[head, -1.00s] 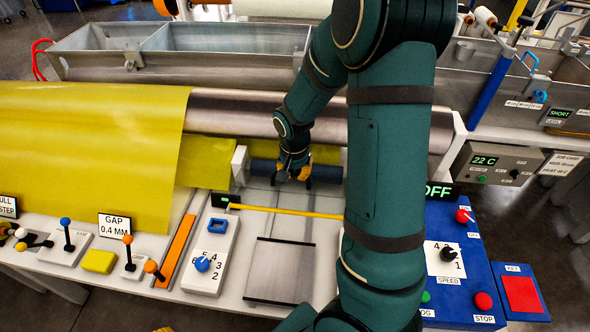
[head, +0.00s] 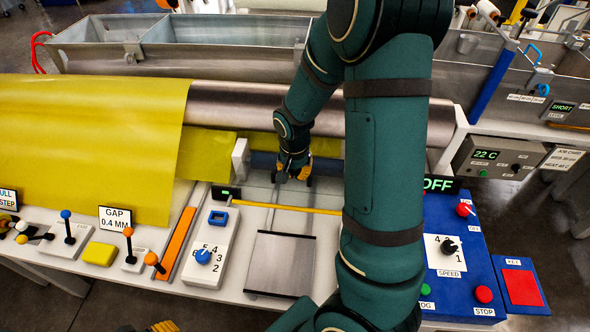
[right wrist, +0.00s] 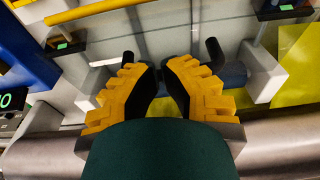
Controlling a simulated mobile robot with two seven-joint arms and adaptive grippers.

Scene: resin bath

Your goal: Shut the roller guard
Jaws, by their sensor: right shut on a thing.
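The roller guard (head: 318,196) looks like a clear panel lying in front of the dark blue roller (head: 264,160), with a yellow bar (head: 285,208) along its near side. My right gripper (head: 293,178) is at the panel's far part, close to the roller. In the right wrist view its yellow fingers (right wrist: 160,80) are closed together on a dark part that looks like the guard's handle; the fingers hide most of it. A dark stub shows on each side of the fingertips.
A white block (head: 241,158) stands left of the roller. A yellow sheet (head: 90,140) covers the left side. A grey plate (head: 280,264), a dial panel (head: 208,255) and a blue control box (head: 440,210) reading OFF are in front. My right arm hides the middle right.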

